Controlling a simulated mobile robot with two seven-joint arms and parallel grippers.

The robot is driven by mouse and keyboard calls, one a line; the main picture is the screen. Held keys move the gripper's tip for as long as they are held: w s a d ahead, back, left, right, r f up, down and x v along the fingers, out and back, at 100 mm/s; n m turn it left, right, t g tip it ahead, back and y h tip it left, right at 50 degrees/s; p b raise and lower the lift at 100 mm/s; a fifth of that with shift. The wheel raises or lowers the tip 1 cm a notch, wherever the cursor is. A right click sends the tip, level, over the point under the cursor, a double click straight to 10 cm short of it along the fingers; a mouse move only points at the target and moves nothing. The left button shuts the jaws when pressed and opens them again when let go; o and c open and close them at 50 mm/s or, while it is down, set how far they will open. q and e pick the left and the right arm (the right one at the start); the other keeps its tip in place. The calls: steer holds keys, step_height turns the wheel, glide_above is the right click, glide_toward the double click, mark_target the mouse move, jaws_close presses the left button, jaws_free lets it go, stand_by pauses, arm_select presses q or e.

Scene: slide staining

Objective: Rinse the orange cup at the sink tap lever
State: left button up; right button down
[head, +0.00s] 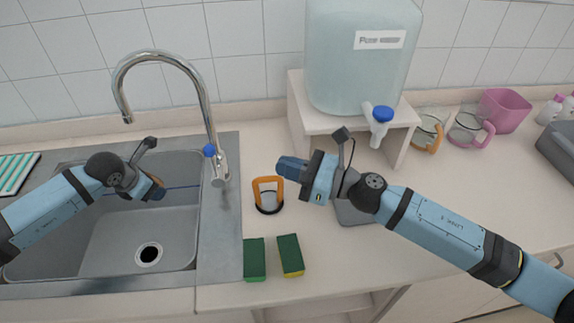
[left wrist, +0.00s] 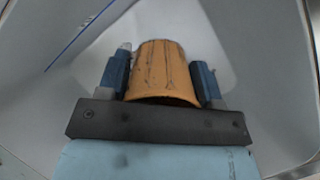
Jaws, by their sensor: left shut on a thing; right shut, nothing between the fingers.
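The orange cup (left wrist: 165,75) is between the two fingers of my left gripper (left wrist: 162,85) in the left wrist view, and the gripper is shut on it. In the head view my left gripper (head: 148,188) is over the sink basin (head: 110,245) and hides most of the cup. The chrome tap (head: 207,110) arches over the basin from its right rim, its spout end to the upper left of the left gripper. The blue-tipped tap lever (head: 209,150) is on the tap's body. My right gripper (head: 284,167) is shut and empty, right of the tap, apart from the lever.
Two green sponges (head: 254,262) lie near the counter front. A large water tank (head: 355,65) on a white stand (head: 303,125) is behind the right arm. Glass mugs (head: 465,130) and a pink container (head: 503,108) stand at back right.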

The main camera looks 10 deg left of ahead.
arm_select(q)
steer(key=s+a, duration=0.1)
steer(key=s, duration=0.6)
steer(key=shift+p, duration=0.45)
steer(key=shift+a, duration=0.1)
stand_by(0.9)
steer(key=s+r+p, duration=0.4)
steer(key=s+p, duration=0.1)
steer(key=shift+a, duration=0.4)
stand_by(1.4)
